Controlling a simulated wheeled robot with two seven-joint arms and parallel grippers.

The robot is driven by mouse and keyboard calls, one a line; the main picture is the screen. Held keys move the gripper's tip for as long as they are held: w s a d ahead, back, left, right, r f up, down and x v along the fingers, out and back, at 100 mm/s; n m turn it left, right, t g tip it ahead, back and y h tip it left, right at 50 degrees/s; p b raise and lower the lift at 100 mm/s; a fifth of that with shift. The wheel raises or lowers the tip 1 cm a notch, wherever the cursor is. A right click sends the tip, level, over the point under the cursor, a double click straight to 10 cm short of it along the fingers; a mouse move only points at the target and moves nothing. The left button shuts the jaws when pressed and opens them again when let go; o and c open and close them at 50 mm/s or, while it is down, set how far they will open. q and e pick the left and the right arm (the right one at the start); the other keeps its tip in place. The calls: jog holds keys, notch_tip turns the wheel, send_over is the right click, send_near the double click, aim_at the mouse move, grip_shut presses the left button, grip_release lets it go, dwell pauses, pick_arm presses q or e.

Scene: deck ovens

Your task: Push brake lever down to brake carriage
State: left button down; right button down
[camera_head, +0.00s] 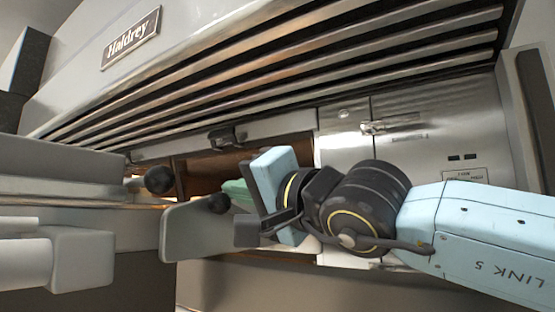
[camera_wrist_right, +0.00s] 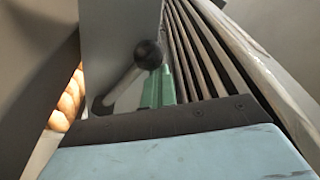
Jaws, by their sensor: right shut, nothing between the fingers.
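In the right wrist view, a black ball knob (camera_wrist_right: 148,54) tops a slanted grey lever (camera_wrist_right: 122,88) beside a grey plate (camera_wrist_right: 110,40). The green fingers (camera_wrist_right: 158,88) are just right of and below this knob; I cannot tell whether they touch it. My left gripper is out of view.
A second black knob (camera_head: 160,180) is at the left, near the grey carriage parts (camera_head: 70,172). The oven front with long metal bars (camera_head: 280,75) runs above the arm. Steel panels (camera_head: 345,150) stand behind it. Round bread loaves (camera_wrist_right: 68,100) show in the wrist view.

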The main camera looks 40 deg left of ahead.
jog(key=shift+s+f, duration=0.1)
jog(key=shift+f, duration=0.1)
jog(key=shift+d+f+b, duration=0.2)
jog(key=shift+d+b, duration=0.15)
jog(key=shift+b, duration=0.05)
jog(key=s+d+f+b, duration=0.1)
jog(key=d+b, duration=0.3)
jog(key=d, duration=0.8)
jog(key=shift+s+d, duration=0.3)
jog(key=shift+a, duration=0.1)
